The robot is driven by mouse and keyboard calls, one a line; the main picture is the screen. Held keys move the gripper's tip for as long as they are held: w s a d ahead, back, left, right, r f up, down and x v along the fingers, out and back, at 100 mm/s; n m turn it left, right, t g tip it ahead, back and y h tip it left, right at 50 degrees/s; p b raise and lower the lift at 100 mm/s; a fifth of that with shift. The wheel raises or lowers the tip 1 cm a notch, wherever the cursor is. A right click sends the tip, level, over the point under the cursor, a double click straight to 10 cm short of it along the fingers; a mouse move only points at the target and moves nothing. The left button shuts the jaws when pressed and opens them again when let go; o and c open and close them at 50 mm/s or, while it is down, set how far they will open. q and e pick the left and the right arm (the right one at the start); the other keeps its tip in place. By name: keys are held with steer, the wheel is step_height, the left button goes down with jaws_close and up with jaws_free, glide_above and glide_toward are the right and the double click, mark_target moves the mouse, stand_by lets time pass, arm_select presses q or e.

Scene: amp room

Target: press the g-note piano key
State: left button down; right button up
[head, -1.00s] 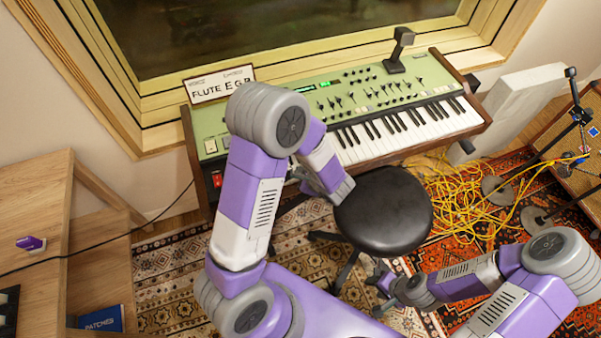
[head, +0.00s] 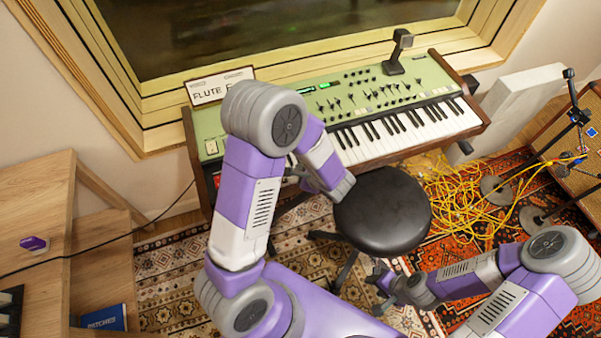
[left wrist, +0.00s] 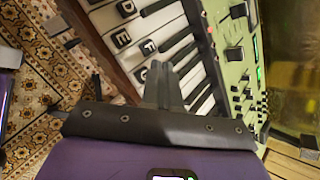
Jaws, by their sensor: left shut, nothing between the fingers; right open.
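The green keyboard (head: 398,132) stands under the window, its white and black keys facing me. In the left wrist view, white keys labelled D (left wrist: 126,8), E (left wrist: 122,40) and F (left wrist: 148,47) show at the left end of the key row. My left gripper (left wrist: 160,72) is shut and empty, its tips over the keys just past the F key. No G label is visible there; the fingers cover part of the keys. I cannot tell whether the tips touch a key. In the head view my left arm hides most of this gripper. My right gripper (head: 377,291) is open and empty, low beside the stool.
A black round stool (head: 382,212) stands in front of the keyboard. A sign reading FLUTE (head: 207,92) stands on the keyboard's back left, partly covered by my arm. Yellow cables (head: 468,200) lie on the rug at right. A wooden desk (head: 100,255) is at left.

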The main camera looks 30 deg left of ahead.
arm_select(q)
step_height(320, 180, up, 5)
steer(key=p, duration=0.3)
stand_by(0.9)
